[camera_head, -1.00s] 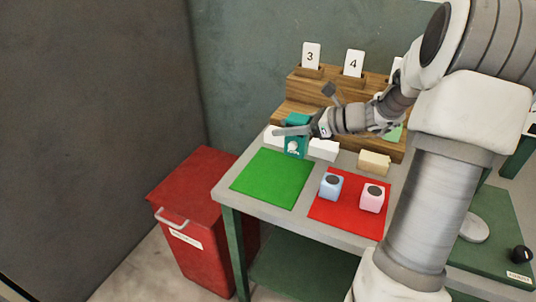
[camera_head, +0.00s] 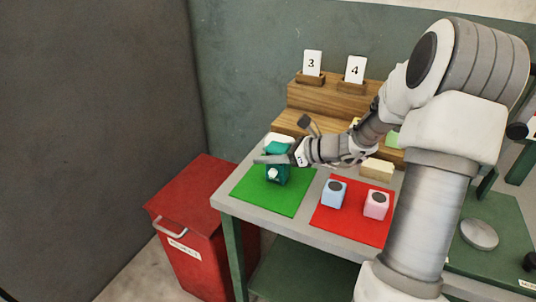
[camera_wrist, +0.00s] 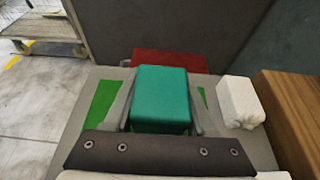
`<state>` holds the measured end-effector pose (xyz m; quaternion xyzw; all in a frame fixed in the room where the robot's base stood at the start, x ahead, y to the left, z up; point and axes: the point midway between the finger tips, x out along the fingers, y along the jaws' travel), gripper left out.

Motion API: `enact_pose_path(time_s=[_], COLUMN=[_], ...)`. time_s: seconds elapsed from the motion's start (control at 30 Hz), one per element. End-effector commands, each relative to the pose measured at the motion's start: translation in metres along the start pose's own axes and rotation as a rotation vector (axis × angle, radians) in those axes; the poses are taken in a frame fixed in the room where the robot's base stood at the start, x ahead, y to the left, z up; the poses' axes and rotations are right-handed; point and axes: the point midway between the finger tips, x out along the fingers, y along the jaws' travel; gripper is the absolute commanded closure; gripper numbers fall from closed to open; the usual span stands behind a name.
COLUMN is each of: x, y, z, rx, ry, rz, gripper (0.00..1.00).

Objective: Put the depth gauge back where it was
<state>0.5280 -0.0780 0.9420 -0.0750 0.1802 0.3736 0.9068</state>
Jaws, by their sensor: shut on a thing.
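The depth gauge, as I take it, is a teal block (camera_head: 279,175) with a whitish round part on its front. My gripper (camera_head: 276,159) is shut on it. In the wrist view the teal block (camera_wrist: 160,97) sits between the two fingers (camera_wrist: 160,115), its top facing the camera. It is over the back part of the green mat (camera_head: 262,198); the green mat (camera_wrist: 101,103) shows on both sides of it. I cannot tell whether its underside touches the mat.
A red mat (camera_head: 347,226) holds a light blue block (camera_head: 334,194) and a pink block (camera_head: 376,205). White foam (camera_wrist: 240,98) and a wooden stepped stand (camera_head: 330,98) with number cards are behind. A red bin (camera_head: 196,215) stands left of the table.

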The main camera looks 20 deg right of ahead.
Motion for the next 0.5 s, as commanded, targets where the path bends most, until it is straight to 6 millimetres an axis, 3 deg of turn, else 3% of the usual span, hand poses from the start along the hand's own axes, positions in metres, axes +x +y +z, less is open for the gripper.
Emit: enact_pose_path(time_s=[0.07, 0.1, 0.2, 0.27, 0.5], x=[0.0014, 0.0010, 0.0009, 0.0009, 0.0007], y=[-0.0001, -0.0001, -0.0001, 0.0000, -0.0001], z=[-0.0031, -0.0025, -0.0022, -0.0022, -0.0019], rx=[0.000, 0.001, 0.000, 0.000, 0.000], ry=[-0.001, 0.000, 0.000, 0.000, 0.000], rz=[0.000, 0.000, 0.000, 0.000, 0.000], gripper=[1.00, 0.39, 0.21, 0.14, 0.14])
